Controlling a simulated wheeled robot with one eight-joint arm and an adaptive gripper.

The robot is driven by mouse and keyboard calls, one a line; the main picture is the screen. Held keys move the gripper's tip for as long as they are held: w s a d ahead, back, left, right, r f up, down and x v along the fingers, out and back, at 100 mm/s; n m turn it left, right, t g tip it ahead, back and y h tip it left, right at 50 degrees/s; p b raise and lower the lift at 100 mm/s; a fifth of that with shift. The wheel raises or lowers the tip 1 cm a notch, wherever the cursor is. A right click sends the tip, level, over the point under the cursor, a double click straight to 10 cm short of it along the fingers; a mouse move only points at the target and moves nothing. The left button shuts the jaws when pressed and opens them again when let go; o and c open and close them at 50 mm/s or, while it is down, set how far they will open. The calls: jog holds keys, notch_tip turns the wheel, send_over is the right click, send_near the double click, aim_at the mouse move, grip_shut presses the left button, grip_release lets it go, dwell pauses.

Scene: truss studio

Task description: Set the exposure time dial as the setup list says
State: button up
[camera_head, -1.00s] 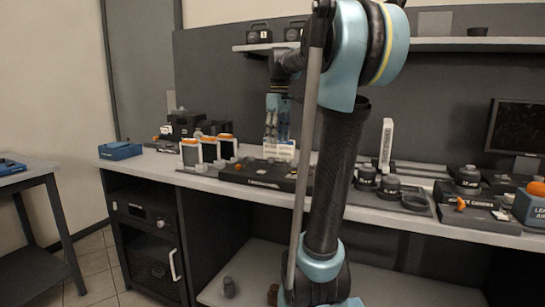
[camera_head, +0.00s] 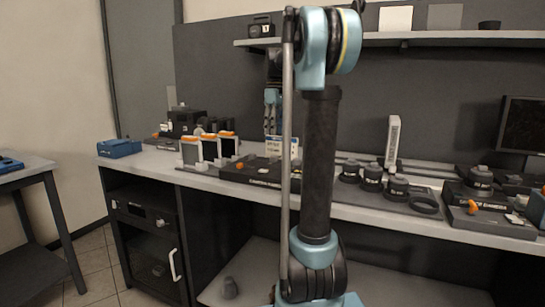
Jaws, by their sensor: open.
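My gripper (camera_head: 270,127) points down, open, over the back of the long bench, just above or in front of a small white printed card (camera_head: 280,148). I cannot tell whether it touches the card. A dark panel box (camera_head: 262,172) with an orange knob (camera_head: 240,166) lies below and in front of it. At the right, a dark unit (camera_head: 490,224) with pale lettering carries another orange knob (camera_head: 473,207). The lettering and markings are too small to read surely, so I cannot tell which control is the exposure time dial. My arm hides part of the bench centre.
Framed plates with orange tops (camera_head: 209,147) stand left of the panel box. Several dark lenses (camera_head: 371,177) and a ring (camera_head: 424,204) lie right of my arm. A white upright block (camera_head: 392,142) stands behind them. A shelf (camera_head: 450,42) and monitor (camera_head: 523,124) limit the back.

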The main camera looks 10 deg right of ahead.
aim_at(273, 156)
jog(key=f, duration=1.1)
jog(key=shift+s+a+f, duration=0.1)
jog(key=shift+s, duration=0.2)
jog(key=c, duration=1)
